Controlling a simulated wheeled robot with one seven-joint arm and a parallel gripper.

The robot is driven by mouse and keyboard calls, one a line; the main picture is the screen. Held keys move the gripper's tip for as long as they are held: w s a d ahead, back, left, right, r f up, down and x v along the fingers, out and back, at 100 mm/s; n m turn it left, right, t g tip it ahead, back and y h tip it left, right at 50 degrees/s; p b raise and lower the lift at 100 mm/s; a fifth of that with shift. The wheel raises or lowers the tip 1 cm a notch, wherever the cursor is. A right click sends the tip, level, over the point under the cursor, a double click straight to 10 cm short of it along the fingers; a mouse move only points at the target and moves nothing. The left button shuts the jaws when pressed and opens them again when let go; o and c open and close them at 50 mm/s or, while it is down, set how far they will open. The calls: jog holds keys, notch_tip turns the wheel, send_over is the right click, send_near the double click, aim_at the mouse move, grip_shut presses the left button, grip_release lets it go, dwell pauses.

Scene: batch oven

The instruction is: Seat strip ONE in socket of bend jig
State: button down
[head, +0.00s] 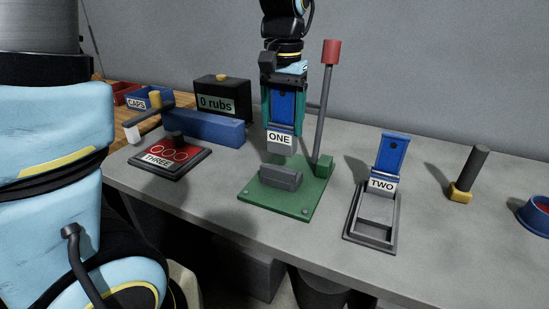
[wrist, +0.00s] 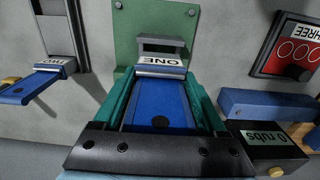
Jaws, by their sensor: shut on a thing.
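Strip ONE (head: 280,138) is a blue strip with a white ONE label and a grey lower end. My gripper (head: 282,112) is shut on it, with a green finger along each side, and holds it upright. The wrist view also shows the strip (wrist: 160,100) between the fingers. The bend jig (head: 294,203) is a green base with a grey block (head: 281,177) and a red-topped lever (head: 331,52) standing upright. The strip's grey end shows just above and behind the block; I cannot tell whether it touches the jig. The socket opening is not clearly visible.
Strip TWO (head: 390,160) stands tilted in a grey frame (head: 370,232) at right. A THREE plate (head: 165,160), a blue block (head: 202,128) and a "0 rubs" box (head: 222,97) stand at left. A grey peg (head: 469,172) and blue bowl (head: 536,214) are far right.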

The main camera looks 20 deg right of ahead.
aim_at(282, 154)
notch_tip(282, 154, down, 8)
jog(key=shift+p, duration=0.5)
jog(key=shift+f, duration=0.1)
grip_release()
notch_tip(282, 154, up, 12)
jog(key=shift+r+b, duration=0.1)
jog(key=shift+b, duration=0.55)
